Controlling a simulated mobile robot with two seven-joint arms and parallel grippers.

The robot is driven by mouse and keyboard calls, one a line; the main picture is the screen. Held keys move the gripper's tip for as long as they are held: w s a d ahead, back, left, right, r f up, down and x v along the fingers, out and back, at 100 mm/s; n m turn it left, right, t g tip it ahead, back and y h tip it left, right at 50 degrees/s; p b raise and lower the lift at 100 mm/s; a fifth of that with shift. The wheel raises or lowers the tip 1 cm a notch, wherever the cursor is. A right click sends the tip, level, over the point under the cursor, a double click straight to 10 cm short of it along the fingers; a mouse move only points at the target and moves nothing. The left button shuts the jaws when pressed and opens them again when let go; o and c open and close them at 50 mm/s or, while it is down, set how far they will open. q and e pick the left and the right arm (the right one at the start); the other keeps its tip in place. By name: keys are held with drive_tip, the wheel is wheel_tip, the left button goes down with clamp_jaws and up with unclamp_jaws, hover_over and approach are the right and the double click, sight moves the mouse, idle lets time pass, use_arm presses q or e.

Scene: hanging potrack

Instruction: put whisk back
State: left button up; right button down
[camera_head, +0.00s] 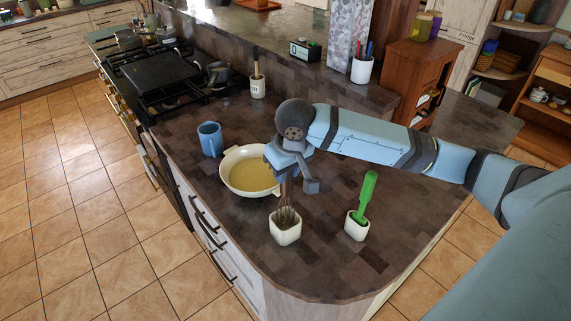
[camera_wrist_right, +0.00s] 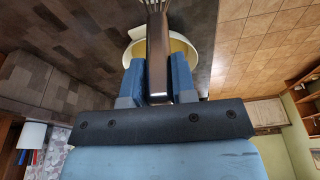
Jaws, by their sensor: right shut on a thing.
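The whisk (camera_head: 287,213) hangs upright, wires down, from my right gripper (camera_head: 295,177). Its wire end is at the mouth of a white square holder (camera_head: 285,233) on the dark counter, and its lowest part is hidden by the holder's wall. I cannot tell whether it touches the bottom. In the right wrist view the brown whisk handle (camera_wrist_right: 159,50) lies between the two blue fingers, which are shut on it. My left gripper is not in view.
A second white holder (camera_head: 356,229) with a green utensil (camera_head: 367,193) stands to the right. A cream pan (camera_head: 238,176) and a blue mug (camera_head: 210,139) stand to the left. The counter's rounded front edge is close below the holders.

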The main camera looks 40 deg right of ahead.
drive_tip(key=shift+s+x, duration=0.15)
drive_tip(key=shift+x, duration=0.55)
drive_tip(key=shift+s+x, duration=0.15)
drive_tip(key=shift+x, duration=0.5)
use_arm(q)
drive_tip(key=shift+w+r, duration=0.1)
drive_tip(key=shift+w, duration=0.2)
use_arm(e)
drive_tip(key=shift+f, duration=0.45)
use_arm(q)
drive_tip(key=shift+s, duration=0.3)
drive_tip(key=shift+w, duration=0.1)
use_arm(e)
drive_tip(key=shift+f, duration=0.1)
drive_tip(key=shift+f, duration=0.15)
drive_tip(key=c, duration=0.8)
unclamp_jaws()
drive_tip(key=shift+c, duration=0.2)
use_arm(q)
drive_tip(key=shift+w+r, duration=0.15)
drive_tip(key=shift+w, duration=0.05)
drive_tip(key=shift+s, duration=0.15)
